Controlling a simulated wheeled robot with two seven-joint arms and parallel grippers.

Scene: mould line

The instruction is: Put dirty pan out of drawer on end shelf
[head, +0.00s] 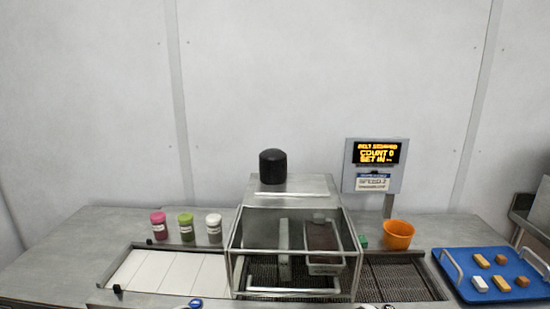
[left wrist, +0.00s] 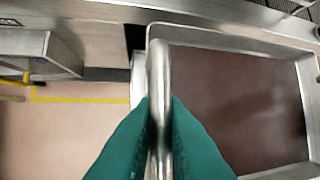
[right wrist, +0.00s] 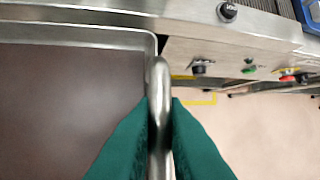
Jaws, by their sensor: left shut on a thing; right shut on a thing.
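A wide metal pan with a flat brown inside shows in the left wrist view (left wrist: 235,100) and in the right wrist view (right wrist: 65,110). My left gripper (left wrist: 160,110) is shut on the metal bar handle at the pan's left end. My right gripper (right wrist: 160,110) is shut on the bar handle at its right end. The pan is beside the steel line front, over the floor; its height and support cannot be told. Neither gripper nor this pan shows in the head view. A steel ledge (head: 520,215) stands at the far right; whether it is the end shelf is unclear.
A clear guard (head: 290,262) covers a belt with another brown-filled pan (head: 322,238). A blue tray (head: 500,255) with several small blocks, an orange cup (head: 398,235) and three jars (head: 186,226) stand on the counter. Knobs (right wrist: 227,12) line the front. A steel box-like unit (left wrist: 45,55) is at left.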

